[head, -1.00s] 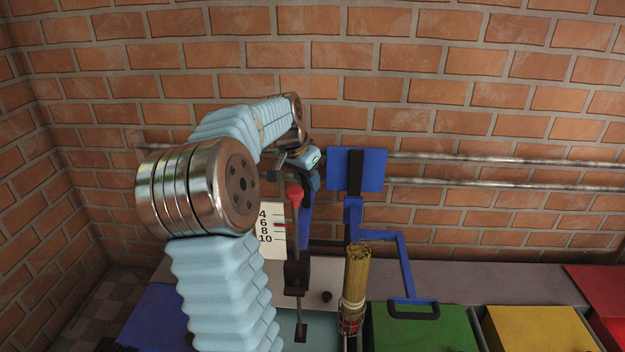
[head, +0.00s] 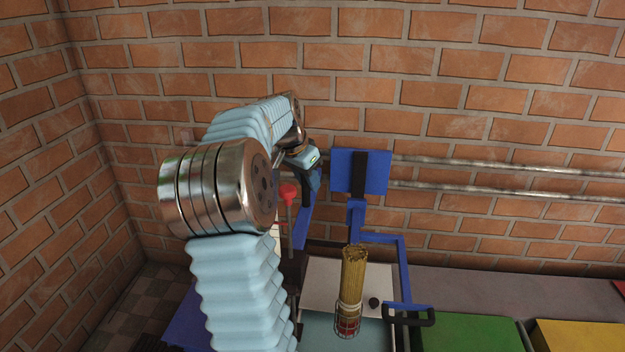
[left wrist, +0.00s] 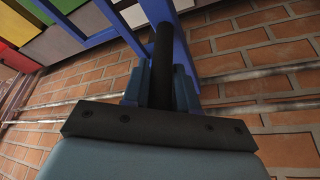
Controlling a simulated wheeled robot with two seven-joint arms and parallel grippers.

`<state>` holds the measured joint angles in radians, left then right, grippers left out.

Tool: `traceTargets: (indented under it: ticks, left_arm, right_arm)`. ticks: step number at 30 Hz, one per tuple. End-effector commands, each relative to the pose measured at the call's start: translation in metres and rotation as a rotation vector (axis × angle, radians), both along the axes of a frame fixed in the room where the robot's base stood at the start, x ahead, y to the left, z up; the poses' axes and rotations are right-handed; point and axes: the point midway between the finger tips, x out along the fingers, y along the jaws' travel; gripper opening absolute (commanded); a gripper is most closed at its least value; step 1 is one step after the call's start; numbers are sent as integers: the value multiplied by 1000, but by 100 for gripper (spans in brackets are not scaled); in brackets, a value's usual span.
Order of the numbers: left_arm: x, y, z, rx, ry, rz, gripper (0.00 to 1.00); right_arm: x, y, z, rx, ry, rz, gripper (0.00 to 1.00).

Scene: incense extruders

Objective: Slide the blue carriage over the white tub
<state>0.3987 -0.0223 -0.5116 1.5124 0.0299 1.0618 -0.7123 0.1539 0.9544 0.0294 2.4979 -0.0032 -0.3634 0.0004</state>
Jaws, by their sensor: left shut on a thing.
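The blue carriage shows as a blue plate (head: 360,172) by the wall rails, with a blue bent arm (head: 402,270) running down to a black loop at the left edge of the green tub. The white tub (head: 322,275) is left of that loop, partly behind a bundle of brown sticks (head: 352,280). My left gripper (head: 312,180) is just left of the blue plate. In the left wrist view its blue fingers (left wrist: 160,88) are shut on a black bar (left wrist: 163,55) near blue carriage parts. My right gripper is not in view.
Two metal rails (head: 500,168) run along the brick wall. The green tub (head: 465,332) and yellow tub (head: 580,336) are to the right, and a blue tub (head: 190,318) is at the left behind my arm. A red plunger (head: 289,192) is beside my arm.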

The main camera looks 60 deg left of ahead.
Motion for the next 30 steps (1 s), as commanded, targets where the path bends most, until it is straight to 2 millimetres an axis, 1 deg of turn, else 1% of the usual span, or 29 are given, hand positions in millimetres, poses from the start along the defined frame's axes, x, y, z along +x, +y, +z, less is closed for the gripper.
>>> traceTargets:
  ticks: [15, 16, 19, 20, 27, 30]
  left_arm:
    - [-1, 1, 0, 1, -2, -1, 0]
    - [-1, 1, 0, 1, -2, -1, 31]
    - [-1, 1, 0, 1, -1, -1, 46]
    - [-1, 1, 0, 0, -1, -1, 48]
    - [-1, 1, 0, 0, -1, -1, 48]
    - [-3, 1, 5, 0, -2, -1, 48]
  right_arm:
    - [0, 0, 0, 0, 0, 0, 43]
    - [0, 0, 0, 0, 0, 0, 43]
    - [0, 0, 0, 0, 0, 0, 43]
    - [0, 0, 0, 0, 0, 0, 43]
    - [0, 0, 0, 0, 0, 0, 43]
    - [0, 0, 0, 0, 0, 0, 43]
